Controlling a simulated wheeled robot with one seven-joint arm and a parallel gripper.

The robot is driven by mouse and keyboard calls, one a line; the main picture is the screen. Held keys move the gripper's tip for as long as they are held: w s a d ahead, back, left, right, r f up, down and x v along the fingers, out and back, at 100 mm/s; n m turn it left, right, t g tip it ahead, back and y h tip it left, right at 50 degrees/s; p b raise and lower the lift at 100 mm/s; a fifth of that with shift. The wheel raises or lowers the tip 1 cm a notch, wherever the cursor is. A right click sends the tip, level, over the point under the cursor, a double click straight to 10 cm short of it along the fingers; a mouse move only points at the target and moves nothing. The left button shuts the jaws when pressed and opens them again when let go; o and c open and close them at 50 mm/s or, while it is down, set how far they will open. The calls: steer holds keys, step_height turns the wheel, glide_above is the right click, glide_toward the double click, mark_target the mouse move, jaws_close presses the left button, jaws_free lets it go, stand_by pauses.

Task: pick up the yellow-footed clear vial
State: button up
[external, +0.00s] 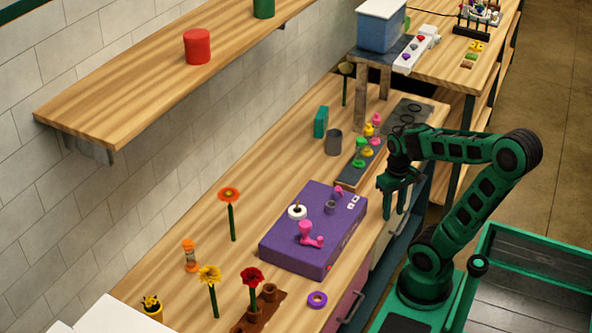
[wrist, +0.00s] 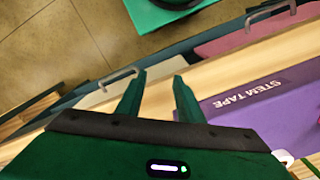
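A cluster of small vial-like pieces with yellow, pink and green parts stands on a dark strip on the bench in the external view. One piece with yellow parts (external: 367,148) is among them; the pieces are too small to tell for sure which is the yellow-footed clear vial. My gripper (external: 394,212) points down, in front of and to the right of the cluster, near the bench's front edge. Its fingers are apart with nothing between them, as the wrist view (wrist: 159,76) also shows. No vial shows in the wrist view.
A purple stem tape box (external: 285,245) with pink and white parts stands left of my gripper; it also shows in the wrist view (wrist: 250,125). Flowers stand at the near left.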

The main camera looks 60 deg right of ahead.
step_height(320, 180, up, 24)
steer(key=w+d+f+n+t+y, duration=0.15)
steer(key=w+d+f+n, duration=0.3)
steer(key=w+d, duration=0.55)
steer(key=w+d+f+n+t+y, duration=0.15)
steer(key=w+d+f+n, duration=0.3)
steer(key=w+d, duration=0.55)
steer(key=d+t, duration=0.1)
steer(key=d+r+n+t+y, duration=0.1)
steer(key=d, duration=0.1)
steer(key=s+d+r+t+y, duration=0.1)
steer(key=d, duration=0.1)
steer(key=shift+r+n+t, duration=0.2)
steer(key=shift+n+t, duration=0.1)
steer(key=shift+n, duration=0.1)
steer(key=s+d+r+n+t+y, duration=0.2)
steer(key=s+d+r+t, duration=0.2)
steer(key=s+r, duration=0.35)
glide_toward(371, 129)
steer(key=shift+d+f+x, duration=0.2)
steer(key=shift+x, duration=1.55)
steer(key=shift+d+f+x, duration=0.15)
steer(key=shift+d+x, duration=0.05)
steer(key=shift+x, duration=1.55)
steer(key=shift+d+f+x, duration=0.2)
steer(key=shift+x, duration=1.55)
jaws_close()
